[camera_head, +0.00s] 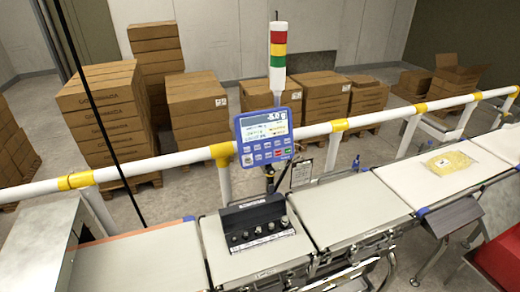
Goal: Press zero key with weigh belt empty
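The blue indicator (266,137) stands on a post behind the belt line, facing me. Its lit screen (268,129) shows a large number ending in "0 g"; the leading characters are too small to read surely. Rows of keys (268,155) lie under the screen, including a red and a green one. The key labels are unreadable, so I cannot tell which is zero. One grey belt section (240,264) carries a black block (255,221) with several knobbed weights. The grey belt section (350,210) to its right is bare. Neither gripper is in view.
A white rail (310,131) with yellow joints runs behind the belts. A red, yellow and green signal tower (278,50) rises behind the indicator. A yellow bagged pack (448,161) lies on the white right belt (385,186). Stacked cartons (107,115) stand behind the rail.

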